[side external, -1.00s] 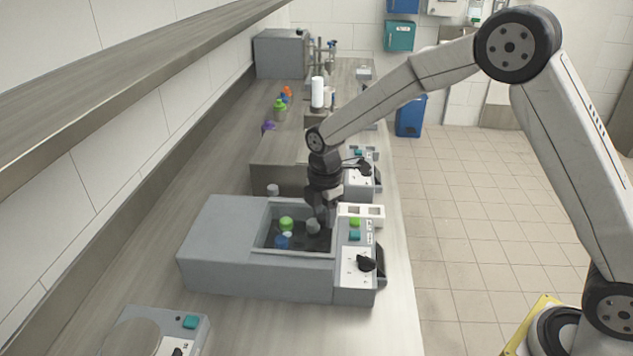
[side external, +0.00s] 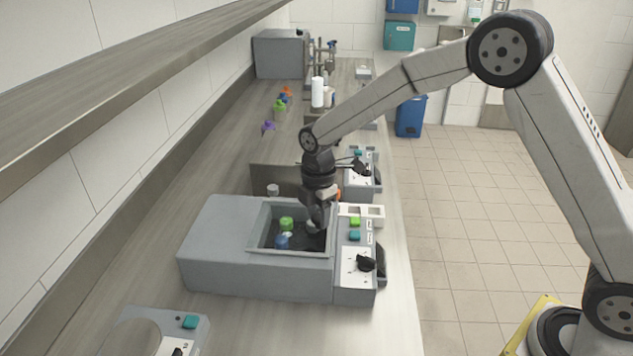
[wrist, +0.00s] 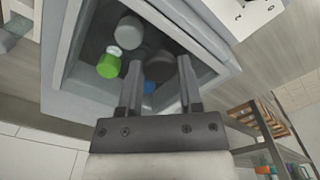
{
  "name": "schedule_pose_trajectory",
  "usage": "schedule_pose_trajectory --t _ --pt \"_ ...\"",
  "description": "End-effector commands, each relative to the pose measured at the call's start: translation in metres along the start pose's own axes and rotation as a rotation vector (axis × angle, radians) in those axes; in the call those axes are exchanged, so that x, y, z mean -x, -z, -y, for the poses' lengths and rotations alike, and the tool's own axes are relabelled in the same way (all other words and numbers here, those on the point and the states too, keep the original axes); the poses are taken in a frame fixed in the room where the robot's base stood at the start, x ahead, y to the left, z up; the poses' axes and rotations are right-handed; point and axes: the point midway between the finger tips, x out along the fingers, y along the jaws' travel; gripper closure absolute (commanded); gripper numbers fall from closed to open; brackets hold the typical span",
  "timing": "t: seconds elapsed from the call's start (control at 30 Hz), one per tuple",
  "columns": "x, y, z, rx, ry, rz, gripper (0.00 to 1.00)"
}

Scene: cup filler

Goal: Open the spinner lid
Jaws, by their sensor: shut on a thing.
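The grey machine (side external: 220,250) stands on the counter with its square well (side external: 264,213) uncovered. In the well sit a green-capped piece (side external: 287,223) and a blue-capped piece (side external: 282,242). The wrist view also shows a grey round cap (wrist: 128,32) beside the green cap (wrist: 108,67). My gripper (side external: 314,228) points down into the right side of the well. In the wrist view its fingers (wrist: 160,85) are apart around a dark grey piece (wrist: 159,66), partly hidden. I cannot tell which part is the spinner lid.
A knob panel (side external: 357,265) is on the machine's right side. Behind stand a grey-brown panel (side external: 277,179) and a second control box (side external: 362,175). A small device with a round plate (side external: 130,340) is at the front left.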

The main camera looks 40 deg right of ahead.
Motion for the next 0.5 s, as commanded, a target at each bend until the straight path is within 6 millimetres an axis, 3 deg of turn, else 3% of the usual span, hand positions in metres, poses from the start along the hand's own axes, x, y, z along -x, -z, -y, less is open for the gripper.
schedule_pose_trajectory --t 0.5 --pt "0.002 0.042 -0.045 0.001 -0.009 -0.001 1.00"
